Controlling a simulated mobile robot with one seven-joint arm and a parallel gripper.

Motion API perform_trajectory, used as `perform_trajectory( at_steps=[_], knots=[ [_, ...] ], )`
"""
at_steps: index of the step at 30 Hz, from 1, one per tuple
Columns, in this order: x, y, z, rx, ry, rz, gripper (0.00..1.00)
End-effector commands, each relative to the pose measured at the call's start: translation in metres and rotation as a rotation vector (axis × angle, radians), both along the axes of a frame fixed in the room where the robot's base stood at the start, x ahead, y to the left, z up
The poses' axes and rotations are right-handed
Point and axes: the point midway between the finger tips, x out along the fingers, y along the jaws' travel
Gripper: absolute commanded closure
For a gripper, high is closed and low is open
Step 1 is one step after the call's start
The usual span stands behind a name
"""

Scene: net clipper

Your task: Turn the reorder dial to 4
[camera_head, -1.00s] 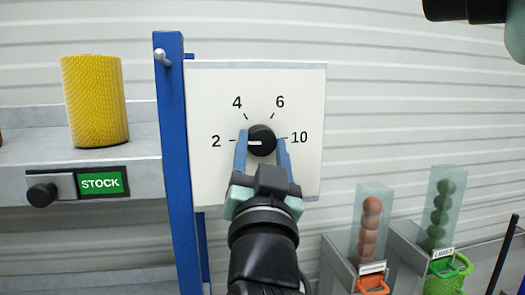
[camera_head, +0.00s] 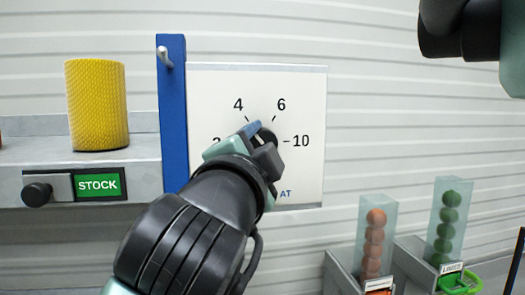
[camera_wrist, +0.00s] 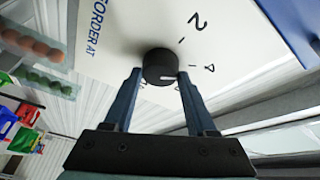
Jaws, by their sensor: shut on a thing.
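The reorder dial is a round black knob (camera_head: 267,136) on a white panel (camera_head: 305,175) marked 2, 4, 6 and 10. My gripper (camera_head: 262,134) is shut on the knob, with its wrist rolled and the arm coming from the lower left. In the wrist view the knob (camera_wrist: 158,60) sits between the two fingertips (camera_wrist: 160,74). Its white pointer line lies roughly toward the 4 in that view; the exact alignment with the 4 tick is unclear. In the head view my gripper hides the pointer and partly covers the 2.
A blue post (camera_head: 172,110) with a peg (camera_head: 164,55) stands left of the panel. A shelf holds a yellow roll (camera_head: 97,105) above a STOCK label (camera_head: 98,184) and black knob (camera_head: 37,193). Clear tubes of orange balls (camera_head: 374,240) and green balls (camera_head: 445,215) stand lower right.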

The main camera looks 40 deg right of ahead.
Motion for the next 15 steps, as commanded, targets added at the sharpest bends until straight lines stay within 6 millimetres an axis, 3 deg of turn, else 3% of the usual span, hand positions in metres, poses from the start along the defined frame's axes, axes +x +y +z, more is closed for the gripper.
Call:
perform_trajectory(
  at_steps=[15],
  knots=[
    [0.0020, 0.0010, 0.0008, 0.129, -0.076, 0.005, 0.99]
  ],
)
